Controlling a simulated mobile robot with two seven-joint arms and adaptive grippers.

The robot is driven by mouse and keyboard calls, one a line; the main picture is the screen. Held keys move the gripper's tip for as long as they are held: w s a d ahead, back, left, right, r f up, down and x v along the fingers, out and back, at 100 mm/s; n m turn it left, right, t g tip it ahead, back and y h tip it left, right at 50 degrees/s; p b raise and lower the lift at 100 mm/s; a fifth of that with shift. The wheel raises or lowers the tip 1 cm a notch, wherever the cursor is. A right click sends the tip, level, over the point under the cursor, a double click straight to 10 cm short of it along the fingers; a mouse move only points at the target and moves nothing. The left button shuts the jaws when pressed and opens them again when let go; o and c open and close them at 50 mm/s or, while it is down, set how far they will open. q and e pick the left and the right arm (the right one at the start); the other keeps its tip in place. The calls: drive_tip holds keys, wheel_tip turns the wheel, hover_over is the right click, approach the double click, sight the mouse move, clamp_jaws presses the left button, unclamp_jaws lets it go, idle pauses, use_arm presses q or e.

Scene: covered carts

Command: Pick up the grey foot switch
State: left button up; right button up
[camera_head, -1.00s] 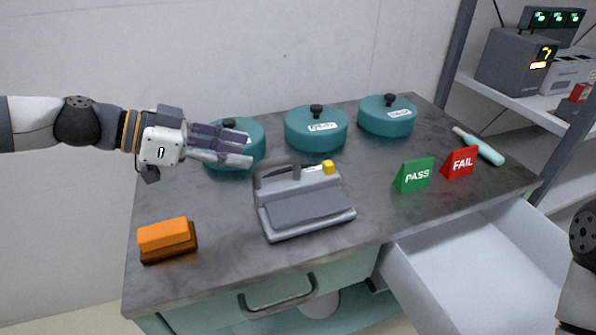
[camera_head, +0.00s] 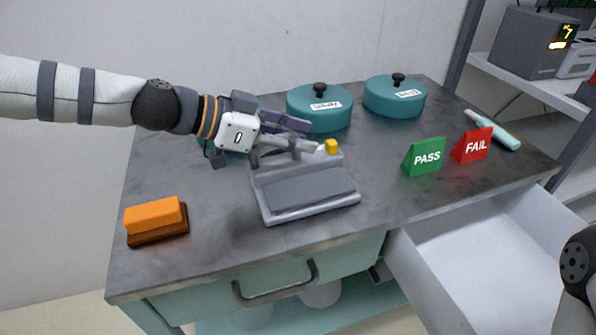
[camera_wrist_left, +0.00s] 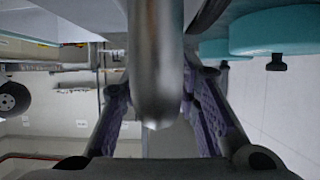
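The grey foot switch (camera_head: 310,190) sits on the dark countertop, with a wide pedal, a raised back edge and a yellow knob (camera_head: 331,147). My left gripper (camera_head: 302,136) is over its back edge, reaching in from the left, and hides much of its handle. In the left wrist view, a grey rounded bar (camera_wrist_left: 156,60), apparently the handle, lies between the two spread fingers (camera_wrist_left: 160,112). The fingers look apart, with gaps beside the bar. Whether they touch it I cannot tell. My right gripper is out of view; only part of my right arm shows at the lower right.
Teal lidded pots (camera_head: 320,112) (camera_head: 394,98) stand behind; another is mostly hidden by my left arm. An orange block (camera_head: 155,215) lies at the front left. Green PASS (camera_head: 424,157) and red FAIL (camera_head: 472,146) signs stand right. A white drawer (camera_head: 480,250) is pulled open.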

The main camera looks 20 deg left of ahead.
use_arm(q)
clamp_jaws()
